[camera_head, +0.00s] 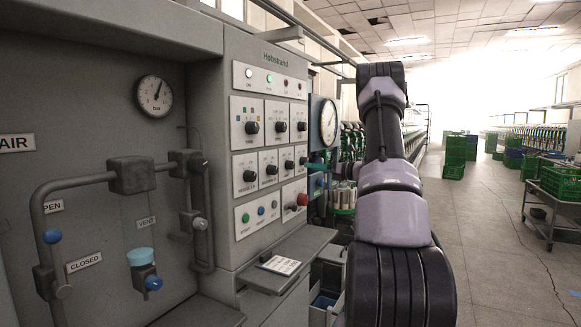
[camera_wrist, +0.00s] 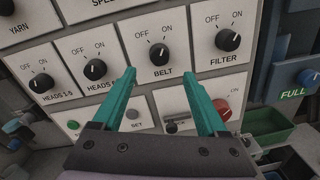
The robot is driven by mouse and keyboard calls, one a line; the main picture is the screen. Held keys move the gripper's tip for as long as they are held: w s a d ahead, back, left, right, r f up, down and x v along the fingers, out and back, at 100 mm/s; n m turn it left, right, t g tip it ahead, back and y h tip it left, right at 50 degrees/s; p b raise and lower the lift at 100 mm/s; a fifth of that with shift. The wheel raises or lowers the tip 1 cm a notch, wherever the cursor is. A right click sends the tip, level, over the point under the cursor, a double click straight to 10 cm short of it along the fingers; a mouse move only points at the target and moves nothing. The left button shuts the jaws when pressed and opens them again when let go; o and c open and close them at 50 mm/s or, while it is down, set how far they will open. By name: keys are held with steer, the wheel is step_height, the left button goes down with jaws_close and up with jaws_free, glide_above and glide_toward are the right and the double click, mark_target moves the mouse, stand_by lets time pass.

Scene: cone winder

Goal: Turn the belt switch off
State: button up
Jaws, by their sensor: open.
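The belt switch (camera_wrist: 160,55) is a black round knob on a white plate marked BELT, with OFF at upper left and ON at upper right. No contact shows. In the head view the belt switch (camera_head: 289,165) is in the lower knob row of the grey panel. My gripper (camera_head: 316,167) shows as a teal bit right of that row, mostly hidden by the panel edge and my arm.
The filter knob (camera_wrist: 228,39) is right of the belt switch and a heads knob (camera_wrist: 95,69) left. A red button (camera_wrist: 222,110) sits below, near the right finger. A shelf (camera_head: 285,262) juts out under the panel.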

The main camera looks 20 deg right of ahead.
mark_target(293, 165)
steer(key=x, duration=0.9)
steer(key=shift+a+f, duration=0.1)
jaws_close()
steer(key=n, duration=1.2)
steer(key=shift+f, duration=0.1)
stand_by(0.5)
steer(key=shift+y, duration=0.3)
